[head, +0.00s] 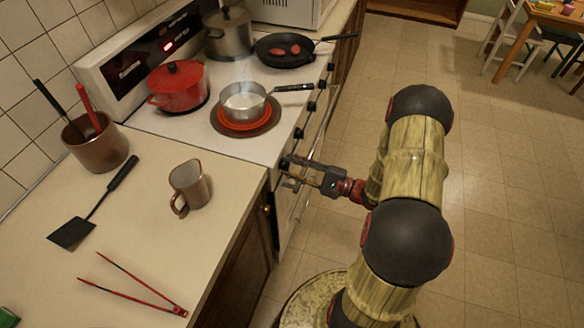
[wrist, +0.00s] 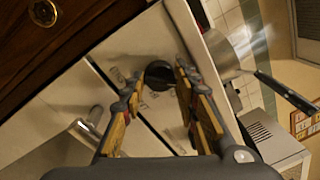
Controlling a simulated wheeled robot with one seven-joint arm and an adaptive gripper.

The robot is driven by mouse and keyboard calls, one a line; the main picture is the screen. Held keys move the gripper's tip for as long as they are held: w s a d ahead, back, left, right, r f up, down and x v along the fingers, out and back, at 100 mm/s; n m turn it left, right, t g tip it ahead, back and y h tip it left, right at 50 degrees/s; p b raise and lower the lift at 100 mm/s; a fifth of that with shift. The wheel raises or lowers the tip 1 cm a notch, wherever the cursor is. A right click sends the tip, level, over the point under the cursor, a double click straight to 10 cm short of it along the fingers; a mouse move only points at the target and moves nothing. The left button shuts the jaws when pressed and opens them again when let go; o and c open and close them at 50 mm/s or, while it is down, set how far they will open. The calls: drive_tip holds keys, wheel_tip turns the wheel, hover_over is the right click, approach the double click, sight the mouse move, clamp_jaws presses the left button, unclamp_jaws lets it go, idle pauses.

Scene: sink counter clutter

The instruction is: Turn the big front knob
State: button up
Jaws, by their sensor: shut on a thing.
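The black front knob (wrist: 158,75) is on the white stove front, between my fingertips in the wrist view. In the head view the knob (head: 284,163) is the nearest one in the row on the stove's front edge. My gripper (head: 290,174) reaches it from the right and is shut on it. My fingers (wrist: 158,84) lie on both sides of the knob in the wrist view. The knob's pointer mark is too small to read.
The stove (head: 236,171) bears a red pot (head: 180,88), a steaming saucepan (head: 244,104) on a glowing burner, a steel pot (head: 229,38) and a frying pan (head: 284,50). A mug (head: 188,186) and tongs (head: 135,290) are on the counter. Open floor lies to the right.

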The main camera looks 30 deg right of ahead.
drive_tip(key=shift+s+a+f, duration=0.1)
drive_tip(key=shift+f, duration=0.05)
drive_tip(key=o, duration=1.1)
drive_tip(key=v, duration=1.2)
